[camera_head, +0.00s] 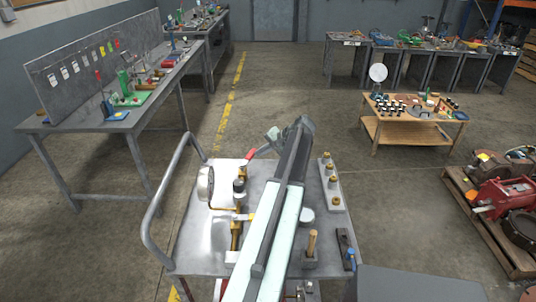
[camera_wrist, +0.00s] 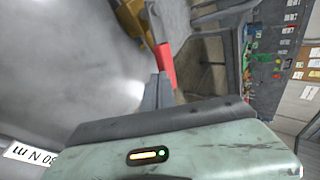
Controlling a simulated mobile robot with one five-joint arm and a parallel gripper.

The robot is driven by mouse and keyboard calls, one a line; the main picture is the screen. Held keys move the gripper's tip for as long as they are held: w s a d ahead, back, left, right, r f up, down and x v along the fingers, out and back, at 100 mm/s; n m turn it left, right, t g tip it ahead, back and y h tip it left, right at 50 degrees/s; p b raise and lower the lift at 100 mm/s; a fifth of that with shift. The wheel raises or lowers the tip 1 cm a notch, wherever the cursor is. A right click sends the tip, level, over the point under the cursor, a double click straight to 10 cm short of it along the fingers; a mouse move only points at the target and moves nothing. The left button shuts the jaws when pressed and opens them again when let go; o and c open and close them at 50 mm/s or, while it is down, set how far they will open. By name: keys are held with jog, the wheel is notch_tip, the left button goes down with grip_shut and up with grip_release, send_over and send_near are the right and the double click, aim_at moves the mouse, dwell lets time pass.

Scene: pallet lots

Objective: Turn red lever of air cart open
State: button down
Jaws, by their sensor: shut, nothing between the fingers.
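The air cart (camera_head: 190,245) is a grey metal trolley in front of me, with brass pipe fittings and a round gauge on its top. The red lever (camera_head: 250,153) shows at the cart top's far edge. It also shows in the wrist view (camera_wrist: 165,66), beside a yellow brass body (camera_wrist: 135,20). My gripper (camera_head: 259,150) is at the lever's right side, with my arm reaching over the cart. In the wrist view its grey fingers (camera_wrist: 157,92) are together and empty, tips close to the lever's end. I cannot tell whether they touch it.
A gauge (camera_head: 205,183) and a bent handle rail (camera_head: 150,215) stand at the cart's left. A plate with brass fittings (camera_head: 331,185) lies right of my arm. A workbench with a pegboard (camera_head: 95,70) is at left, a wooden table (camera_head: 395,130) at right.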

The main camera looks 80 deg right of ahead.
aim_at(253, 151)
jog(key=shift+w, duration=0.1)
jog(key=shift+w+d+n+y, duration=0.3)
jog(key=shift+d, duration=0.05)
jog(key=w, duration=0.1)
jog(key=w+d+n, duration=0.1)
jog(key=w, duration=0.1)
jog(key=shift+w, duration=0.1)
